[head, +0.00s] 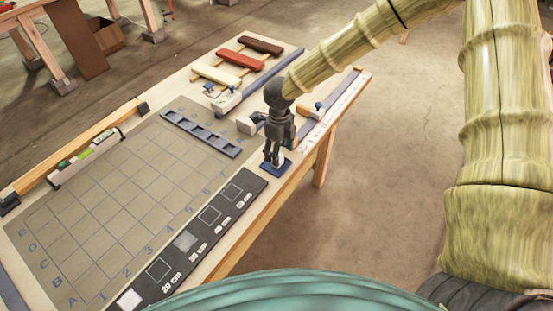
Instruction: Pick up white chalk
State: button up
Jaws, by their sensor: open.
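My gripper (272,158) points down over a small dark blue block (284,171) near the right edge of the worktable. Its fingers are open. A small pale patch shows by the fingertips, at the blue block, and may be the white chalk; the fingers partly cover it. I cannot tell whether the fingers touch it. No other piece in view is clearly the chalk.
A lettered grid board (110,205) covers the table's left. A black strip with squares (210,215) runs along its front. Cream (216,76), red (241,60) and brown (260,45) laths lie at the back.

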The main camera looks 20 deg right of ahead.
jog(key=f, duration=0.1)
jog(key=f+p, duration=0.1)
jog(key=f, duration=0.1)
jog(key=shift+w+a, duration=0.2)
jog(key=shift+a, duration=0.05)
jog(key=shift+f+p, duration=0.35)
jog(key=shift+f, duration=0.35)
jog(key=c, duration=1.2)
jog(key=shift+r, duration=0.1)
jog(key=shift+r+b, duration=0.65)
jog(key=shift+r, duration=0.15)
jog(key=shift+s+r+b, duration=0.35)
jog(key=shift+r+b, duration=0.2)
jog(key=shift+r, duration=0.2)
jog(key=s+a+b, duration=0.1)
jog(key=s, duration=0.4)
jog(key=s+a+r+b, duration=0.1)
jog(key=s+b, duration=0.1)
jog(key=s, duration=0.3)
jog(key=s+a+b, duration=0.1)
jog(key=s, duration=0.4)
jog(key=shift+a+r+b, duration=0.35)
jog(key=shift+r+b, duration=0.05)
